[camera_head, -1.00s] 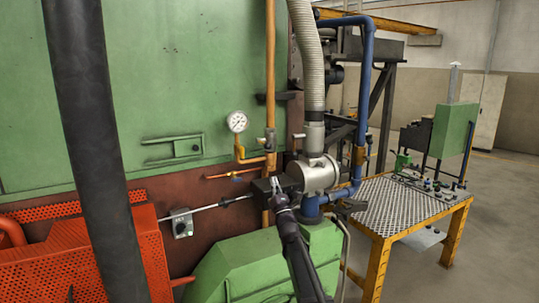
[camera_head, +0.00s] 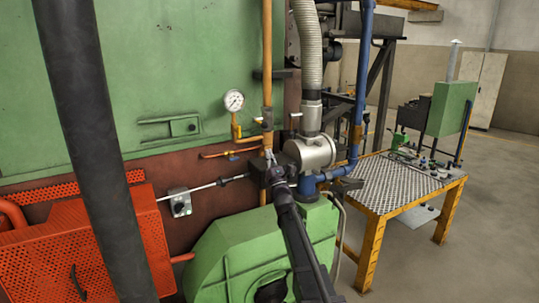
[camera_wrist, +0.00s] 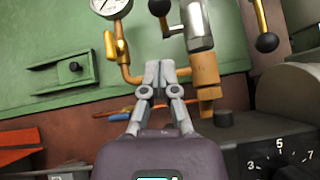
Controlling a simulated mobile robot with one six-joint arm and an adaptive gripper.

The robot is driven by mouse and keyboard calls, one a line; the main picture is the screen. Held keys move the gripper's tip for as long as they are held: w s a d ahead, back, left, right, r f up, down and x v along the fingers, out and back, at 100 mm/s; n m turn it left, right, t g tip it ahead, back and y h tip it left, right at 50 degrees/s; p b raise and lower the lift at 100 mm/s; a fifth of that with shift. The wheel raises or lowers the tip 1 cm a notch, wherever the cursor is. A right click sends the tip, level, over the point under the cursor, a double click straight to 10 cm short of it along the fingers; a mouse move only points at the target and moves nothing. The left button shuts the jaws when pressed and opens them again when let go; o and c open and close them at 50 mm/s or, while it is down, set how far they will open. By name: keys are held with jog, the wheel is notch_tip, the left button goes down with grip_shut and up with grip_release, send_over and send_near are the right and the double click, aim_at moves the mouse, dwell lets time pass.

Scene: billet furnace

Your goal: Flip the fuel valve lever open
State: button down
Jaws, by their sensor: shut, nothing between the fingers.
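A vertical orange fuel pipe (camera_head: 267,60) runs down the furnace front and carries a valve (camera_head: 268,120). In the wrist view, a lever with a black ball knob (camera_wrist: 160,8) reaches left from the grey valve body (camera_wrist: 196,25). A smaller blue-handled valve (camera_wrist: 119,116) sits on the lower horizontal pipe; it also shows in the head view (camera_head: 232,157). Which of these is the fuel valve lever is not marked. My gripper (camera_head: 268,156) is shut and empty in front of the pipe, below the knob. Its fingertips (camera_wrist: 159,72) overlap the brass pipework; contact cannot be told.
A pressure gauge (camera_head: 234,100) stands left of the pipe. A silver burner body (camera_head: 310,152) and blue pipe (camera_head: 364,80) are close on the right. A lever with a ball knob (camera_wrist: 266,42) and a numbered dial (camera_wrist: 280,160) are right of my gripper. A green blower housing (camera_head: 255,255) lies below.

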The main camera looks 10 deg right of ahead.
aim_at(260, 123)
jog(key=p+x, duration=0.5)
jog(key=x, duration=0.3)
jog(key=shift+p, duration=0.35)
jog(key=shift+w+r, duration=0.1)
jog(key=shift+r, duration=0.05)
